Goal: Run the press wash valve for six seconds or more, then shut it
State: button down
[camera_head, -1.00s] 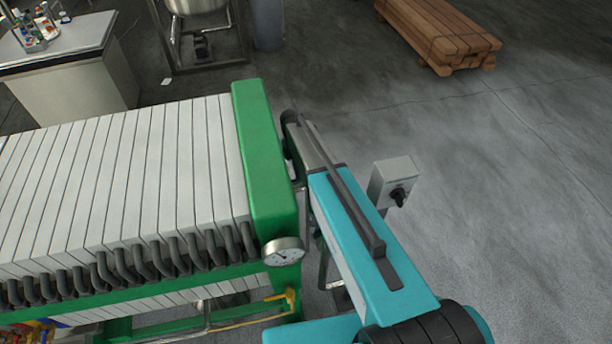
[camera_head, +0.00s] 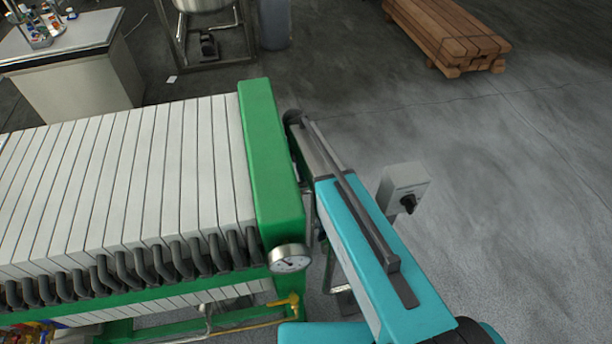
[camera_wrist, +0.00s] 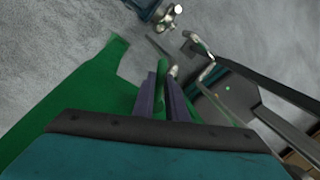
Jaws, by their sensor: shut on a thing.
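The filter press has white plates (camera_head: 120,180) and a green end frame (camera_head: 272,165). My gripper (camera_wrist: 163,88) shows in the wrist view with its two dark fingers close together on a narrow green piece (camera_wrist: 161,76), which looks like the wash valve's handle. A bright metal fitting (camera_wrist: 173,72) sits just beyond the fingertips. Part of the green press frame (camera_wrist: 85,95) fills the left of the wrist view. The valve body and handle angle are not clear. In the head view my gripper is hidden.
A round gauge (camera_head: 290,258) and yellow pipe (camera_head: 240,327) are on the press near my arm. A grey box with a black knob (camera_head: 403,187) stands right of my arm. A timber stack (camera_head: 448,35) lies at the back. The floor at right is clear.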

jog(key=shift+d, duration=0.1)
jog(key=c, duration=1.8)
grip_release()
jog(key=shift+r, duration=0.1)
jog(key=shift+o, duration=0.2)
notch_tip(320, 180, up, 7)
jog(key=w+a+b, duration=0.1)
jog(key=b, duration=0.1)
jog(key=shift+a+r, duration=0.1)
